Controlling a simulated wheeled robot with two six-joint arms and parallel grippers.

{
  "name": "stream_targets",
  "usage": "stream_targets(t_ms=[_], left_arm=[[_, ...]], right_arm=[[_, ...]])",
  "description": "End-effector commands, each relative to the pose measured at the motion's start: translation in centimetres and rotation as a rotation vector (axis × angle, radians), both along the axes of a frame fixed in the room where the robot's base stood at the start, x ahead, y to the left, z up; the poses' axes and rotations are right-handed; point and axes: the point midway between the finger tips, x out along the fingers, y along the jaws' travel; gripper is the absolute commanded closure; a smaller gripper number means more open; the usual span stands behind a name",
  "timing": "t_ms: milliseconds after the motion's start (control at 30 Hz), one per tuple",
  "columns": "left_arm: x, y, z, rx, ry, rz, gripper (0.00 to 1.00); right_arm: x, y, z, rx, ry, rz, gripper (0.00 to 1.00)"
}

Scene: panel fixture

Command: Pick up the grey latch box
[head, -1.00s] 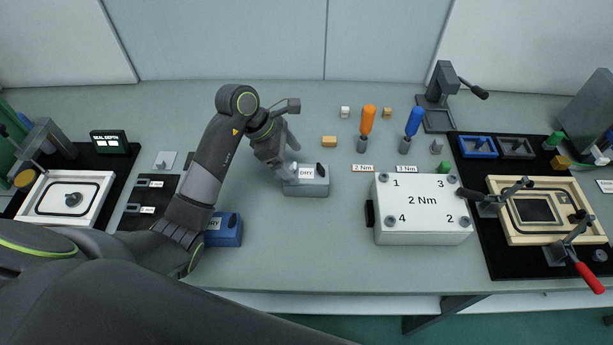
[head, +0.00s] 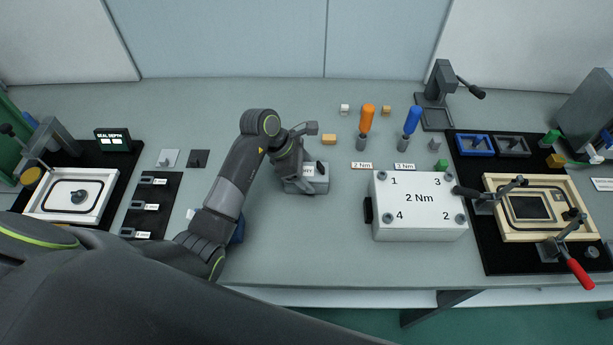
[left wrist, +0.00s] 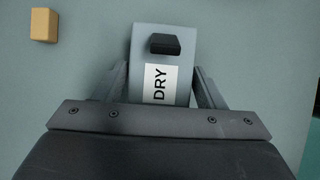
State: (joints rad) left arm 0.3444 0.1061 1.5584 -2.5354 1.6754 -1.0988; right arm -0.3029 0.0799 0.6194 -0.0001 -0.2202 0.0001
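The grey latch box (head: 317,182) stands on the bench left of the white panel box, partly hidden behind my left gripper (head: 292,172) in the head view. In the left wrist view the box (left wrist: 177,50) shows its white DRY label and dark latch. My left gripper is open there (left wrist: 162,82), with one finger on each side of the box. Narrow gaps seem to show between the fingers and its sides. My right gripper is not in view.
A blue box (head: 238,231) is mostly hidden behind my left arm. A tan block (head: 329,139) lies behind the grey box. The white 2 Nm panel box (head: 420,212) stands to the right. The bench in front of the grey box is clear.

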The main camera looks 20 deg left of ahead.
Motion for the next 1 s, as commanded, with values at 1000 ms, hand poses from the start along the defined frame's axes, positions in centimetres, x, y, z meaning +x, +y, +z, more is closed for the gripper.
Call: stream_targets(t_ms=[1000], left_arm=[[0.1, 0.0, 7.4, 0.0, -0.008, -0.001, 0.81]], right_arm=[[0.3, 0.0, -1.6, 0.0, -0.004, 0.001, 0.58]])
